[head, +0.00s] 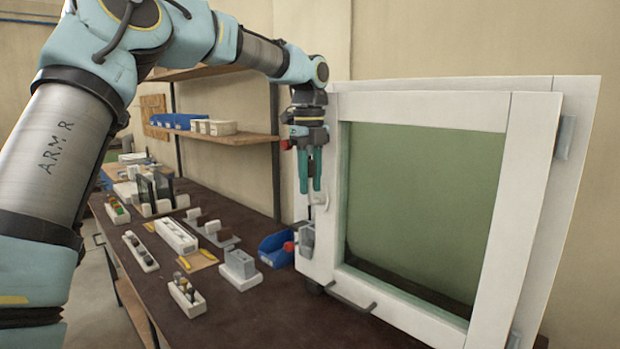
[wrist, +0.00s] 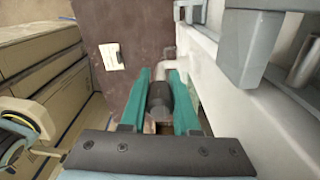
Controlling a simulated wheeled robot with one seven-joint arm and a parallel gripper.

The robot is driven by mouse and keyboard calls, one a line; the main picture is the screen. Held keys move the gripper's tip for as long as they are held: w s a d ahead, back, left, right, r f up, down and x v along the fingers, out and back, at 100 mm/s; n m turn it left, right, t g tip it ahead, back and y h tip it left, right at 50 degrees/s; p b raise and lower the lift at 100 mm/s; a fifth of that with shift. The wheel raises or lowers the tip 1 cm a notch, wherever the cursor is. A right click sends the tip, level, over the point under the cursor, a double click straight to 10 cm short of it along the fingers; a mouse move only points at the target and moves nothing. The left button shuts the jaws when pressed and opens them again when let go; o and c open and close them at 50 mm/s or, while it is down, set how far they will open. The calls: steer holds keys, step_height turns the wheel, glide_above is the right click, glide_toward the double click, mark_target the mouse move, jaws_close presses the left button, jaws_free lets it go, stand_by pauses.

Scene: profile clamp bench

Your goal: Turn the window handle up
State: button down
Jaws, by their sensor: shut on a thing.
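The white window (head: 535,150) stands upright at the right of the bench, with a greenish pane. Its handle (head: 319,199) is on the left side of the frame; the pale curved neck shows just below my fingertips. My gripper (head: 311,190) points down beside the frame, its teal fingers shut on the handle. In the wrist view, a dark grip (wrist: 158,102) lies between the fingers of my gripper (wrist: 160,80), and the pale neck (wrist: 168,66) joins the frame beyond them. The fingers hide much of the grip, so its exact angle is hard to tell.
A blue bin (head: 276,250) and a grey-white block (head: 240,268) sit on the dark bench (head: 225,318) left of the window. Several small racks stand farther left. A wooden shelf (head: 225,138) with bins is behind my arm. A dark bar (head: 350,297) juts out below the window.

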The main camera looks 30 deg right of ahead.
steer(key=shift+w, duration=0.1)
steer(key=c, duration=0.6)
jaws_free()
steer(key=shift+c, duration=0.2)
step_height(320, 180, up, 11)
steer(key=shift+w+f+b, duration=0.1)
steer(key=shift+f+b, duration=0.05)
steer(key=shift+b, duration=0.55)
